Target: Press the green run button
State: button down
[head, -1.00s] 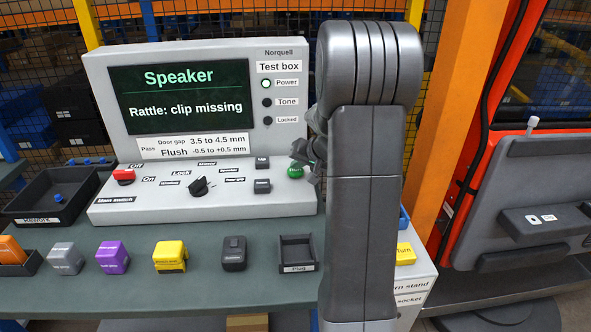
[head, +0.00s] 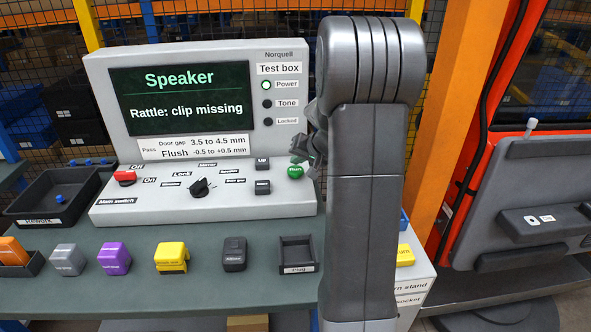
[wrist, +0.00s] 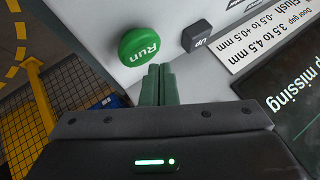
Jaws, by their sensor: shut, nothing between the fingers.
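The green run button (head: 295,172) is a round knob labelled Run at the right end of the test box panel (head: 110,212). It also shows in the wrist view (wrist: 141,47), just beyond my fingertips. My gripper (head: 298,157) is partly hidden behind my arm in the head view, above and near the button. In the wrist view my gripper (wrist: 160,70) is shut and empty, its fingertips close to the button's lower edge. I cannot tell whether they touch it. The button's face is uncovered in both views.
A black Up button (wrist: 197,36) sits beside the run button. The screen (head: 185,97) reads "Speaker" and "Rattle: clip missing". A rotary knob (head: 200,188) and red switch (head: 124,177) are further left. Coloured blocks and a small tray (head: 298,254) stand in front.

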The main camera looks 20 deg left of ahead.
jog(key=shift+r+p, duration=1.25)
jog(key=shift+r, duration=1.1)
notch_tip(320, 180, up, 9)
jog(key=p, duration=0.5)
jog(key=shift+f, duration=0.2)
jog(key=b, duration=0.6)
send_over(298, 171)
notch_tip(298, 171, down, 10)
jog(key=shift+s+r, duration=0.1)
jog(key=shift+r, duration=0.05)
jog(key=shift+r, duration=0.15)
